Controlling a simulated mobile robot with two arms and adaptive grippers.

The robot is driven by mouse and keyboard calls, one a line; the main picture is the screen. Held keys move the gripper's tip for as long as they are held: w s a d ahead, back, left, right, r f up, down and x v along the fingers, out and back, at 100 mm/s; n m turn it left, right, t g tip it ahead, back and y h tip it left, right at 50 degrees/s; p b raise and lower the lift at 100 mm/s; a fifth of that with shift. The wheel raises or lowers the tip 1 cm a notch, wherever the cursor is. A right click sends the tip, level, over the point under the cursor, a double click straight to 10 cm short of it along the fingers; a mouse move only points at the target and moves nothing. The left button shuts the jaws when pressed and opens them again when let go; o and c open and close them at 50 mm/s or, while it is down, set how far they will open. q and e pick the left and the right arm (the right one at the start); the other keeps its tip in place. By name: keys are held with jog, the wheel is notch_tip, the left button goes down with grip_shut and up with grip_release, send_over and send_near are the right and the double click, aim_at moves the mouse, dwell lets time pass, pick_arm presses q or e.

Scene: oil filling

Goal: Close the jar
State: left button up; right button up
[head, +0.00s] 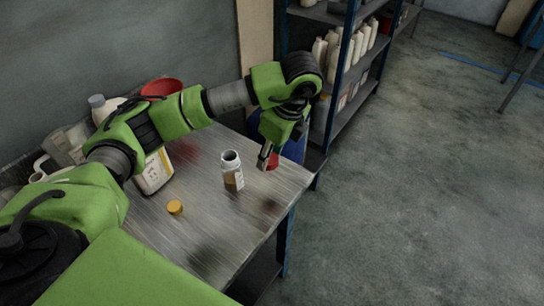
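An open jar (232,172) with a pale neck, a white label and brown content stands upright on the metal table. A small yellow cap (175,207) lies on the table to the left of the jar and nearer to me, apart from it. My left gripper (265,162) points down just to the right of the jar, near the table's right edge, not visibly touching the jar. Its fingers are small and seen from the side, so I cannot tell whether they are open. My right gripper is not in view.
A small red object (273,161) shows beside the gripper fingers; its contact with them is unclear. A labelled container (154,173), a white bottle (101,108) and a red bowl-like item (161,88) crowd the table's back left. A shelf with white bottles (357,45) stands beyond. The table's front is clear.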

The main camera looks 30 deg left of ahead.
pick_arm(q)
jog(key=s+d+r, duration=0.3)
jog(key=s, duration=0.5)
jog(key=shift+r, duration=0.25)
jog(key=shift+d, duration=0.1)
